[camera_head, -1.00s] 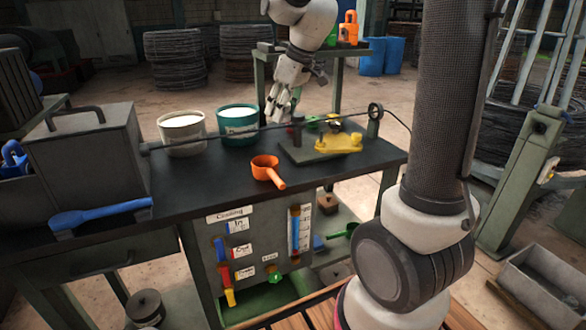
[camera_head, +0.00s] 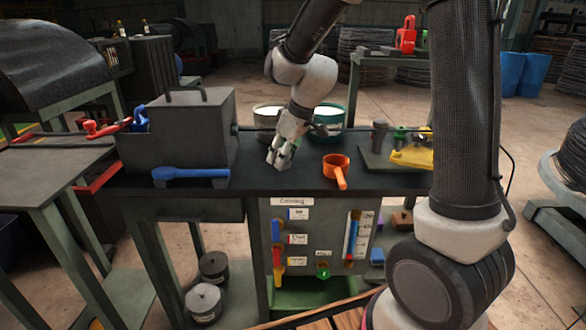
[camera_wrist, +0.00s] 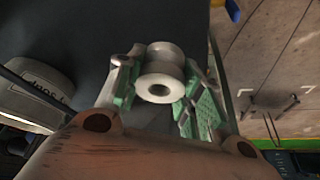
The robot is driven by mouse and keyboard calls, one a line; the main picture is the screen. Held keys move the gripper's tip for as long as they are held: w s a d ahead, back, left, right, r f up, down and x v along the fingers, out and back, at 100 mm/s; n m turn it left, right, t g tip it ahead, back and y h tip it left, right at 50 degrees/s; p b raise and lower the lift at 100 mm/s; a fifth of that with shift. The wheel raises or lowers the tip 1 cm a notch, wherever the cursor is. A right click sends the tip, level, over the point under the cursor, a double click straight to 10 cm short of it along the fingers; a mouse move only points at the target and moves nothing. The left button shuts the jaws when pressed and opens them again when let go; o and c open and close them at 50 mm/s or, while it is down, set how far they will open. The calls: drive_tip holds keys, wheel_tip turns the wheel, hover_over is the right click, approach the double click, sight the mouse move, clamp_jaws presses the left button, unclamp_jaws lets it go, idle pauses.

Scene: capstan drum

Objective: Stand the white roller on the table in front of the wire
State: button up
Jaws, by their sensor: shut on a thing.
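The white roller (camera_wrist: 160,74), a spool shape with a hole in its end, sits between the green finger pads of my gripper (camera_wrist: 162,90) in the wrist view. In the head view my gripper (camera_head: 281,158) points down over the dark table (camera_head: 250,180), left of the orange ladle. The roller is hard to make out there. The wire (camera_head: 247,128) runs from the grey box toward the right, behind my fingertips. I cannot tell whether the roller touches the table.
An orange ladle (camera_head: 336,165) lies right of my gripper, and a blue tool (camera_head: 190,174) lies left. The grey box (camera_head: 180,130) stands at the left. A white bucket (camera_head: 268,115) and a teal bucket (camera_head: 331,120) stand behind.

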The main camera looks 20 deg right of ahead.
sight(286, 167)
drive_tip(key=shift+f, duration=2)
drive_tip(key=shift+s+f, duration=0.1)
drive_tip(key=shift+f, duration=0.15)
drive_tip(key=shift+o, duration=0.2)
drive_tip(key=shift+s+d+f, duration=0.1)
drive_tip(key=shift+s+f, duration=0.1)
drive_tip(key=shift+f, duration=0.15)
drive_tip(key=o, duration=1)
drive_tip(key=shift+w+f, duration=0.15)
drive_tip(key=shift+f, duration=0.1)
drive_tip(key=shift+r, duration=0.1)
